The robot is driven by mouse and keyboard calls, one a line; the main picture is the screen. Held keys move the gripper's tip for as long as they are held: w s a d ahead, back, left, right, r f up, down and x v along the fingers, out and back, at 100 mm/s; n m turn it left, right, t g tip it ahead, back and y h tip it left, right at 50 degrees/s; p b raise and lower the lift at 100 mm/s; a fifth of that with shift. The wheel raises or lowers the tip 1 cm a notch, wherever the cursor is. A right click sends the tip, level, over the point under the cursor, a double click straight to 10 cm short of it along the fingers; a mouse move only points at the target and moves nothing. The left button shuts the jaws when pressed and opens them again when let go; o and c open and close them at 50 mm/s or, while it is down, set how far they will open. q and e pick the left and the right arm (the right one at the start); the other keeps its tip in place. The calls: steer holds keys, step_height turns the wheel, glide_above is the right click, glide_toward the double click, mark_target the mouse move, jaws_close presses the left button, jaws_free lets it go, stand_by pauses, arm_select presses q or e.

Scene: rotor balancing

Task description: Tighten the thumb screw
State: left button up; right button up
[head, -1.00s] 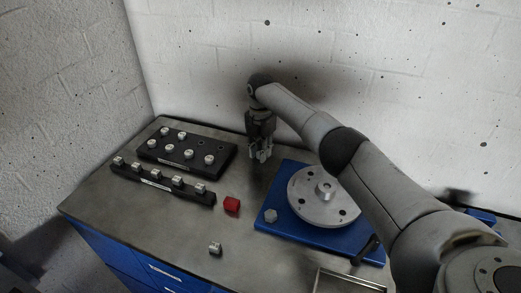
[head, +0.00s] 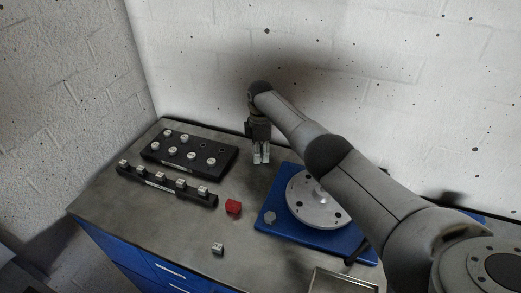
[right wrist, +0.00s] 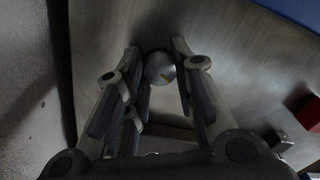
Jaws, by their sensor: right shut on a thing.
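My right gripper (head: 262,157) hangs over the back of the bench, left of the blue base, fingers pointing down. In the right wrist view, its fingertips (right wrist: 160,62) are shut on a round metal piece (right wrist: 160,69) with a thin yellowish mark. I cannot tell whether this piece is the thumb screw. The blue base (head: 300,237) carries a round grey rotor disc (head: 305,208) with several holes; my right arm partly hides its hub. A grey lobed knob (head: 270,217) sits on the base's front left corner. My left gripper is not in view.
A black tray (head: 222,163) and a black rail (head: 212,201) hold several small metal weights at left. A red block (head: 233,207) and a loose metal weight (head: 217,248) lie on the bench (head: 160,220). An open metal tray (head: 340,282) is at front right. A wall stands behind.

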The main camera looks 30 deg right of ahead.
steer(key=m+p, duration=0.1)
steer(key=m, duration=0.2)
steer(key=shift+r+m, duration=0.1)
steer(key=shift+m, duration=0.3)
steer(key=m+p, duration=0.1)
steer(key=m, duration=0.2)
steer(key=shift+m, duration=0.3)
steer(key=m, duration=0.3)
steer(key=shift+m+p, duration=0.3)
steer(key=m, duration=0.3)
steer(key=shift+m, duration=0.3)
steer(key=m, duration=0.3)
steer(key=shift+m+p, duration=0.3)
steer(key=shift+p, duration=0.1)
steer(key=m, duration=0.4)
steer(key=shift+m, duration=0.3)
steer(key=m, duration=0.3)
steer(key=shift+m, duration=2.2)
